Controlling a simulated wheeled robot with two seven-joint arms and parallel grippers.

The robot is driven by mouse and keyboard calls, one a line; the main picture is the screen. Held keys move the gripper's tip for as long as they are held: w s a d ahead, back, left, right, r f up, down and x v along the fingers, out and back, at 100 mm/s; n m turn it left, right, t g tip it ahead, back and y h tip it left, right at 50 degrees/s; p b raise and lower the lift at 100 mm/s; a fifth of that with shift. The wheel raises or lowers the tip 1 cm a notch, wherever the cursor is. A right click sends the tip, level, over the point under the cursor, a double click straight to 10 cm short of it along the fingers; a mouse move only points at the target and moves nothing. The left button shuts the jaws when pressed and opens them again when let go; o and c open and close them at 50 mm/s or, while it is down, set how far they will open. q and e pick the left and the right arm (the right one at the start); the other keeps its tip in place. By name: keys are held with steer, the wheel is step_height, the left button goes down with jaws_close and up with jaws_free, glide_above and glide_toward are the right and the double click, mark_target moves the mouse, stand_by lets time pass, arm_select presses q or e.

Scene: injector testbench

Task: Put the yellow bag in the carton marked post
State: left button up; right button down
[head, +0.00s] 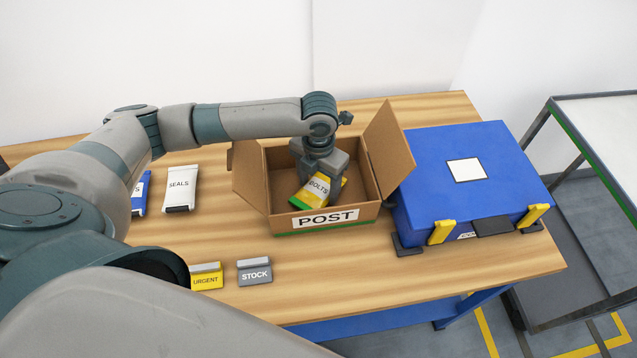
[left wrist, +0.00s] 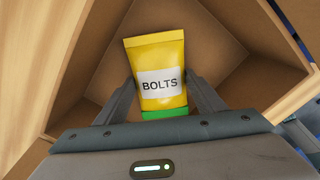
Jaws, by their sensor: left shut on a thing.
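The yellow bag (head: 320,189) has a white label reading BOLTS and a green end. It is inside the opening of the open carton (head: 281,221) marked POST, tilted in the head view. My left gripper (head: 318,184) reaches down into the carton and is shut on the bag. In the left wrist view the bag (left wrist: 161,62) sits between the two fingers (left wrist: 163,92), with the brown carton walls (left wrist: 235,27) around it. I cannot tell whether the bag touches the carton floor. My right gripper is not in view.
A blue case (head: 425,180) with yellow latches stands right of the carton. A white SEALS bag (head: 180,190) and a partly hidden blue bag (head: 142,190) lie to the left. URGENT (head: 206,281) and STOCK (head: 255,275) signs stand in front. The carton's side flaps (head: 388,150) stick up.

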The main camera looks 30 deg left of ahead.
mark_target(319, 187)
arm_select(q)
steer(key=shift+f, duration=0.1)
steer(key=o, duration=1.1)
steer(key=shift+c, duration=0.2)
step_height(319, 187, up, 12)
steer(key=b, duration=0.3)
steer(key=shift+b, duration=0.35)
